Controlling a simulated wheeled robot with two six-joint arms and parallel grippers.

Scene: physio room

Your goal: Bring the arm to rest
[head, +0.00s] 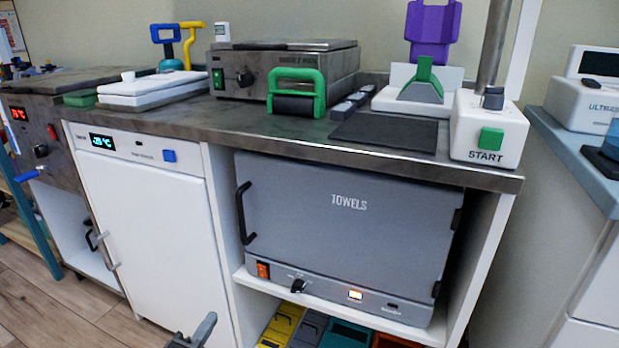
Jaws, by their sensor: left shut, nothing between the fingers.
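My left gripper (203,328) shows only in part at the bottom edge, left of the middle. Its grey fingers are shut and empty. It is in front of the lower part of a white cabinet door (150,225), and I see no contact with it. The rest of the left arm is below the picture. My right gripper is not in view.
A grey towel warmer (345,225) stands on a shelf under the metal counter (400,162). Coloured bins (282,325) sit below it. On the counter are a green-handled roller (296,92), a steel heater box (240,75) and a white START unit (488,125). Floor is clear at left.

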